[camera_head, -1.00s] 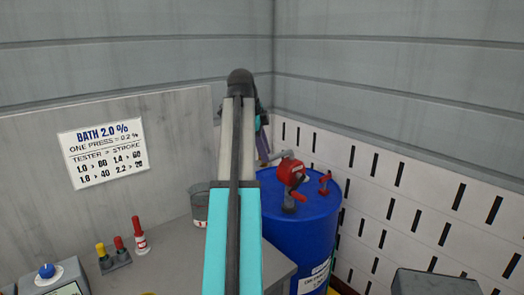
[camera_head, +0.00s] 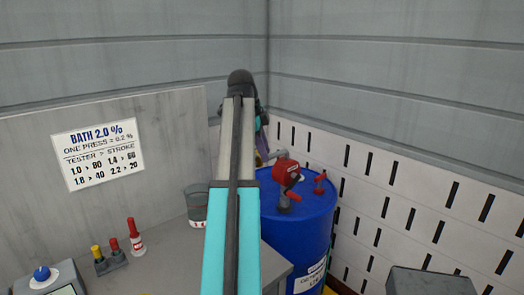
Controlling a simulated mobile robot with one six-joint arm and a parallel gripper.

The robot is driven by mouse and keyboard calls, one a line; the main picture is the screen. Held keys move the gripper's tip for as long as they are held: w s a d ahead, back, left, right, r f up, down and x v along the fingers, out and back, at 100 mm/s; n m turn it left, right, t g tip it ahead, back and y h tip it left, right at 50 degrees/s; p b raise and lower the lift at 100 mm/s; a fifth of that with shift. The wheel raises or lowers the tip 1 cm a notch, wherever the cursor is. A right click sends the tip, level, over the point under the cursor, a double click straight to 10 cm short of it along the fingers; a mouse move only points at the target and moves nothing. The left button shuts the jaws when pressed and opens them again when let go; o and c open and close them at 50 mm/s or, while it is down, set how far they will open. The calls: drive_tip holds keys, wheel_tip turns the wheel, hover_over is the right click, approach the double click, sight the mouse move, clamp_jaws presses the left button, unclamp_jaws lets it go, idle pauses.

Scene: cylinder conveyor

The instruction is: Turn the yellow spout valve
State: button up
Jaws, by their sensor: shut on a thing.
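A blue drum (camera_head: 300,235) stands in the corner at the centre right. A red pump (camera_head: 285,172) sits on top of it, with a short grey spout (camera_head: 274,155) pointing left. My arm runs up the middle of the picture, bends at the top and drops behind itself. My gripper (camera_head: 262,148) is at the spout's outer end, mostly hidden by my arm. It is shut on the yellow spout valve (camera_head: 258,159), of which only a small yellow patch shows. How far the valve is turned cannot be seen.
A grey bench (camera_head: 170,265) stands at the left with a bucket (camera_head: 196,205), a red-and-white bottle (camera_head: 135,238) and a blue-button device (camera_head: 45,275). A small red fitting (camera_head: 320,183) stands on the drum. A slotted white wall (camera_head: 390,200) is close behind the drum.

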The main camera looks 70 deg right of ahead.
drive_tip(key=shift+s+d+f, duration=0.55)
drive_tip(key=shift+s+d, duration=0.05)
drive_tip(key=shift+s, duration=0.05)
drive_tip(key=shift+c, duration=0.3)
drive_tip(key=shift+r, duration=0.15)
drive_tip(key=shift+w+d+r, duration=0.1)
drive_tip(key=shift+d+r, duration=0.05)
drive_tip(key=shift+r, duration=0.1)
drive_tip(key=shift+s+d+p, duration=0.35)
drive_tip(key=shift+d, duration=0.15)
drive_tip(key=o, duration=1.2)
drive_tip(key=shift+w+d, duration=0.1)
drive_tip(key=o, duration=0.5)
drive_tip(key=shift+f, duration=0.1)
drive_tip(key=shift+c, duration=0.2)
drive_tip(key=shift+p+v, duration=1.5)
drive_tip(key=shift+v, duration=1)
